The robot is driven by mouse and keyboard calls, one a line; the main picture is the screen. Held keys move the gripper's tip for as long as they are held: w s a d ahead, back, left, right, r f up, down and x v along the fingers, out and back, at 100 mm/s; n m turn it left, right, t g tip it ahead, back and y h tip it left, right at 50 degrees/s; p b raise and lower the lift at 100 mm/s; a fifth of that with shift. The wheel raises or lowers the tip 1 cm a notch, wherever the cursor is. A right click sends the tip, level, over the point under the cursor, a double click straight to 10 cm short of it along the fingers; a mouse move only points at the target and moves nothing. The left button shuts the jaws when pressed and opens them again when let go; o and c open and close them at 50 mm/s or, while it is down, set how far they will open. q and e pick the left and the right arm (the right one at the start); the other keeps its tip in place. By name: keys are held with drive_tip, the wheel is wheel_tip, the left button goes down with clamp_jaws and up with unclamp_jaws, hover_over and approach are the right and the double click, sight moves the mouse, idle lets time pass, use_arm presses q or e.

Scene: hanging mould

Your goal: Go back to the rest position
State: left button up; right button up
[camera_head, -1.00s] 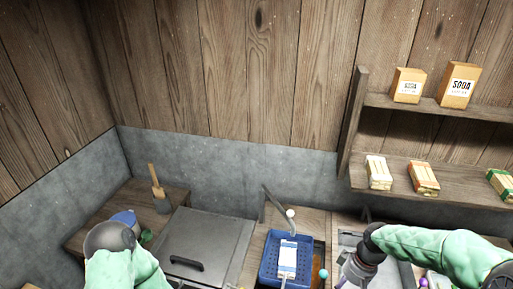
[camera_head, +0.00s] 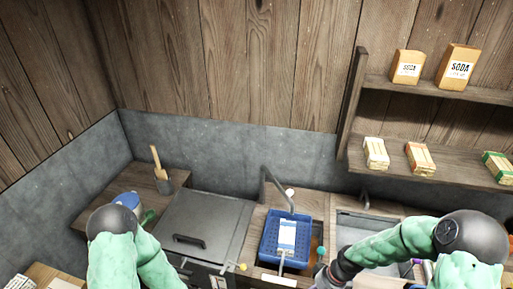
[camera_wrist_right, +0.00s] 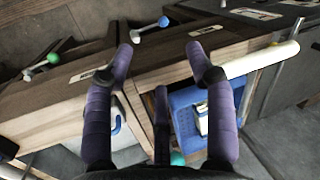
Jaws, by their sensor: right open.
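My right arm comes in from the right in the head view, and its dark gripper (camera_head: 326,277) is low in the picture, right of the blue basket (camera_head: 276,262). In the right wrist view the purple fingers of this gripper (camera_wrist_right: 160,50) stand wide apart with nothing between their tips. The blue basket (camera_wrist_right: 182,110) shows behind and beside the right finger there. My left arm (camera_head: 128,255) is bent at the lower left of the head view. Its gripper is outside the picture.
A white packet (camera_head: 287,236) lies in the basket, under a grey tap (camera_head: 276,188). A grey lidded unit (camera_head: 205,222) is left of it. Shelves (camera_head: 430,170) with boxes hang at the right.

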drive_tip(key=s+a+f+m, duration=0.5)
drive_tip(key=s+a+f, duration=0.3)
drive_tip(key=s+f, duration=0.4)
wheel_tip(320, 180, down, 12)
drive_tip(key=w+a+n+b, duration=0.1)
drive_tip(key=w+b, duration=0.1)
drive_tip(key=b, duration=1.1)
drive_tip(key=shift+a+t, duration=0.35)
drive_tip(key=shift+t, duration=0.05)
idle(1.2)
